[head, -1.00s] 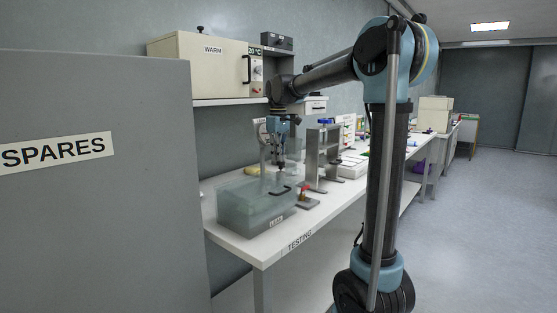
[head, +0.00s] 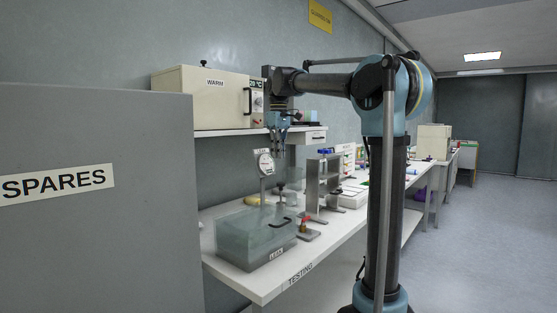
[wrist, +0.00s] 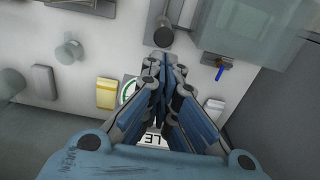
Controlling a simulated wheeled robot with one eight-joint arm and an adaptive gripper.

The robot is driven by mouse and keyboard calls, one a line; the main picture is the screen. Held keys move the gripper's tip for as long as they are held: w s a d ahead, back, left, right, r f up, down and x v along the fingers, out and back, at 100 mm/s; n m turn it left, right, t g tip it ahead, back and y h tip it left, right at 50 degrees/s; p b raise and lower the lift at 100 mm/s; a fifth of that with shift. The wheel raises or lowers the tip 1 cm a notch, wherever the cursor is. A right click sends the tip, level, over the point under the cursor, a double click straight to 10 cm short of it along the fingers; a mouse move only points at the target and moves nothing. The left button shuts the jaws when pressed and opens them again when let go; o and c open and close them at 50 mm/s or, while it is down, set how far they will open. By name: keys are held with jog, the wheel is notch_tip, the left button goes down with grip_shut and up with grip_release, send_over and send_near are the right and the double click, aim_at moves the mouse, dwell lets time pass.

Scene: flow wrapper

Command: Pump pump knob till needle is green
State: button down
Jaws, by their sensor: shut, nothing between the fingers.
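The pump knob (head: 281,187) is a dark round cap on an upright stem behind the clear tank on the bench. It also shows at the top middle of the wrist view (wrist: 163,36). The round white gauge (head: 265,162) stands upright behind it; its needle is too small to read. In the wrist view, a green arc shows on the gauge face (wrist: 127,91), partly hidden by my fingers. My gripper (head: 277,143) is shut and empty, pointing down above the knob, clear of it and close to the gauge.
The clear tank (head: 238,230) with a black handle stands at the bench front. A grey metal stand (head: 312,187) is right of the knob. The shelf (head: 215,132) bearing the WARM oven (head: 205,97) is behind my gripper. A grey SPARES cabinet (head: 90,225) fills the left.

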dwell(0.5)
notch_tip(320, 180, up, 5)
send_over(279, 187)
jog(key=w, duration=0.3)
jog(key=shift+s+a, duration=0.15)
jog(key=shift+s, duration=0.1)
notch_tip(279, 187, down, 14)
dwell(0.5)
jog(key=shift+f, duration=2.55)
jog(key=shift+r, duration=0.1)
